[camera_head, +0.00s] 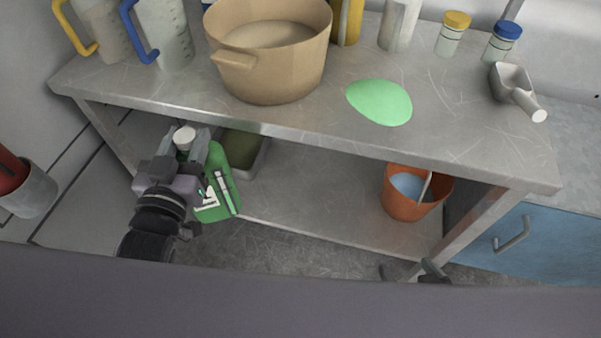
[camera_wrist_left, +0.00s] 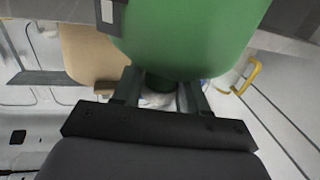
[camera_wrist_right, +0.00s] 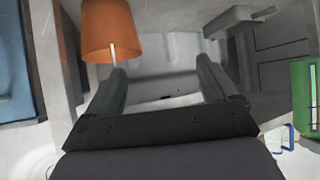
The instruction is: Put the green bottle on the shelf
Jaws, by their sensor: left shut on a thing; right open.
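The green bottle (camera_head: 217,203) has a white cap and a pale label. My left gripper (camera_head: 192,150) is shut on its neck, just below the cap, at the table's left front. The green body fills the top of the left wrist view (camera_wrist_left: 190,40), with the neck between the fingers. The lower shelf (camera_head: 310,195) is a grey metal surface under the tabletop. The bottle overlaps its left front part in the head view; I cannot tell whether it touches. My right gripper (camera_wrist_right: 163,78) is open and empty near the table's right leg; the head view shows only a little of it.
An orange bucket (camera_head: 397,203) stands on the shelf's right, and a grey tray (camera_head: 262,160) on its left. The shelf between them is clear. The tabletop edge (camera_head: 330,148) overhangs it. A tan pot (camera_head: 290,70) and a green patch (camera_head: 380,102) are on top.

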